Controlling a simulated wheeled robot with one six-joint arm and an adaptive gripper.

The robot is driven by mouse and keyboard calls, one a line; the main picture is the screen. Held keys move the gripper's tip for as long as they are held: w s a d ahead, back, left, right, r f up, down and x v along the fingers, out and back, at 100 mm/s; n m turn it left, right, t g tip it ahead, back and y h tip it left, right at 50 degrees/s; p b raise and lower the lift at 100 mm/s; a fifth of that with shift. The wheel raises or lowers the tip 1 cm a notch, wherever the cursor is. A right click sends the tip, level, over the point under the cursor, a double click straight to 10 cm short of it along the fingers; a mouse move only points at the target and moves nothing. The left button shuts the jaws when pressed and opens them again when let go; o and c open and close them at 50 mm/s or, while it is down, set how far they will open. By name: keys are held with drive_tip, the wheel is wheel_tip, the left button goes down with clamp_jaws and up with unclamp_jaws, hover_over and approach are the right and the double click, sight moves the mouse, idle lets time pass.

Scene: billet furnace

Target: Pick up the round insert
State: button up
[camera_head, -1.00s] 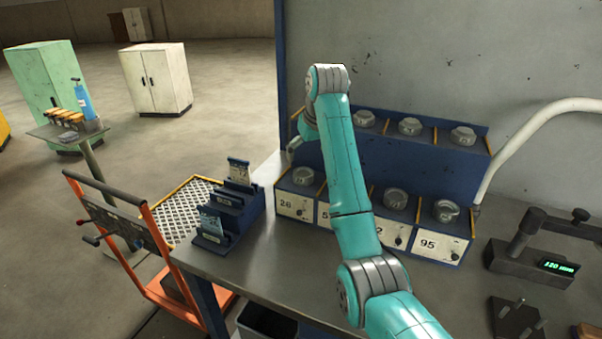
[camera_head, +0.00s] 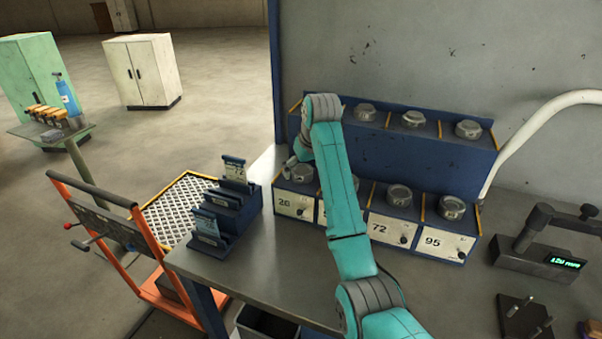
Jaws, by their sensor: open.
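Round grey metal inserts sit in a blue two-tier rack (camera_head: 400,150). In the lower row, one insert (camera_head: 301,173) is in the bin marked 28, one (camera_head: 399,195) in the bin marked 72 and one (camera_head: 452,208) in the bin marked 95. Another in the lower row is mostly behind my arm. Three more, such as the one at the upper right (camera_head: 468,129), sit on the upper tier. My gripper (camera_head: 290,164) is open, at the rack's left end, close to the insert in bin 28. My arm hides most of it, and contact cannot be told.
A blue card holder (camera_head: 226,210) stands on the grey bench (camera_head: 265,262) left of the rack. A gauge with a green display (camera_head: 555,260) and a dark pegged block (camera_head: 523,316) are at right. An orange trolley (camera_head: 118,262) stands left of the bench. The bench front is clear.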

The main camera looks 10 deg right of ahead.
clamp_jaws()
drive_tip(key=shift+r, duration=0.1)
